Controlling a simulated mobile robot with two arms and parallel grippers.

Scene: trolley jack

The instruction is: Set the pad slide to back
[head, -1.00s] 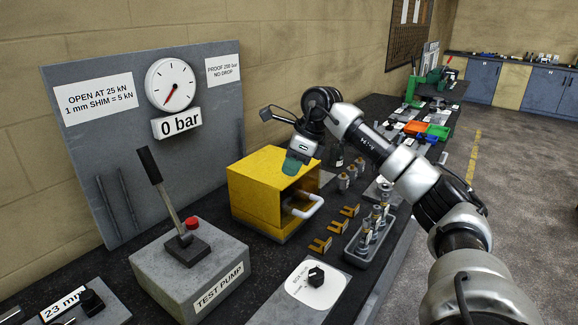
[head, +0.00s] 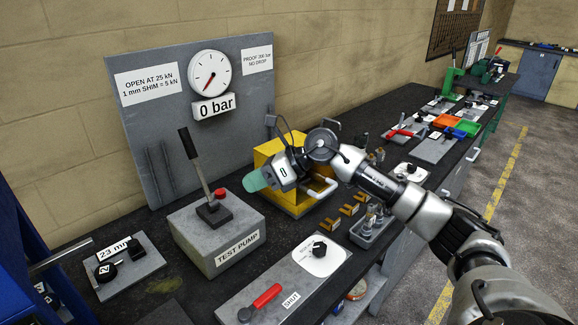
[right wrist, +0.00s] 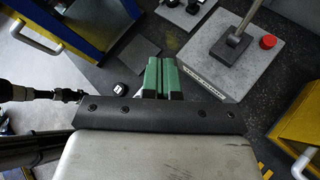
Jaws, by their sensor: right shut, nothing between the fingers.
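I cannot make out a part marked as the pad slide in either view. My right gripper (head: 254,181) has green fingers, held shut and empty in the air in front of the yellow box (head: 272,152), to the right of the test pump's lever. In the right wrist view the two green fingers (right wrist: 162,76) lie side by side with nothing between them. A grey plate (head: 120,275) at the left carries black knobs and a 23 mm label. My left gripper is not in view.
The test pump (head: 215,235) stands on the dark bench with its lever upright. A plate with a red handle (head: 266,296) marked SHUT lies in front. A blue frame (head: 25,265) stands at the left edge. Orange shims (head: 348,209) lie right of the pump.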

